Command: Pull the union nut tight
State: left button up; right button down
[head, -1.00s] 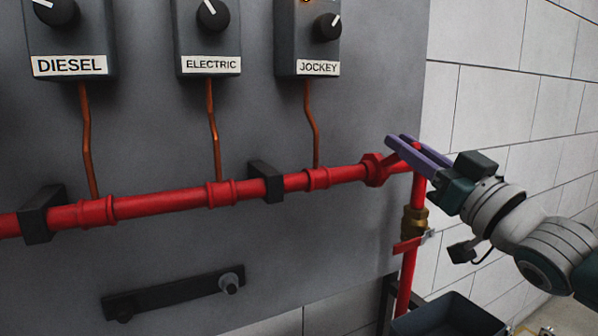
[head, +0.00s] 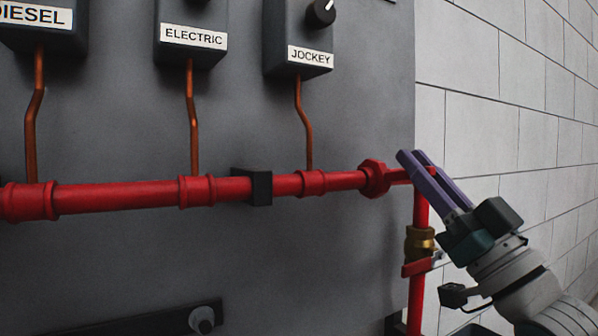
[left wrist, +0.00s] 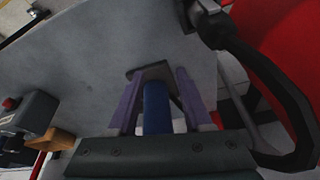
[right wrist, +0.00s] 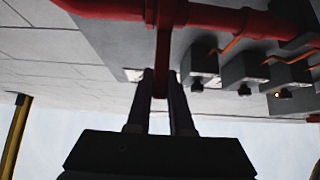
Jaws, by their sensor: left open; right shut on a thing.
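The red union nut (head: 374,178) sits on the red pipe at the right edge of the grey panel. My right gripper (head: 416,160) is just right of it, its purple fingers in front of the pipe. In the right wrist view the fingers (right wrist: 161,85) are shut on a red bar (right wrist: 162,55) that runs from the nut area on the red pipe (right wrist: 215,15). The nut's far side is hidden. My left gripper (left wrist: 160,90) shows only in its wrist view. It is open, with a blue cylinder (left wrist: 157,108) between its fingers; contact cannot be told.
A brass fitting (head: 419,243) and a red lever (head: 417,268) are on the vertical pipe below the right gripper. A black clamp (head: 260,187) holds the pipe. The JOCKEY box (head: 297,35) is above. A pale block wall (head: 520,110) stands at the right.

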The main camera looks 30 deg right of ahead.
pick_arm(q)
jog(key=shift+d, duration=0.1)
pick_arm(e)
jog(key=c, duration=0.8)
grip_release()
pick_arm(q)
jog(key=shift+f, duration=0.1)
pick_arm(e)
jog(key=shift+s+f, duration=0.3)
jog(key=shift+f, duration=0.05)
pick_arm(q)
jog(key=shift+f+b, duration=0.35)
jog(key=shift+b, duration=0.1)
jog(key=shift+r+p, duration=0.55)
pick_arm(e)
jog(key=s+d+f, duration=0.1)
jog(key=s+f, duration=0.1)
jog(key=s, duration=1.3)
jog(key=shift+f, duration=0.3)
jog(key=shift+d, duration=0.1)
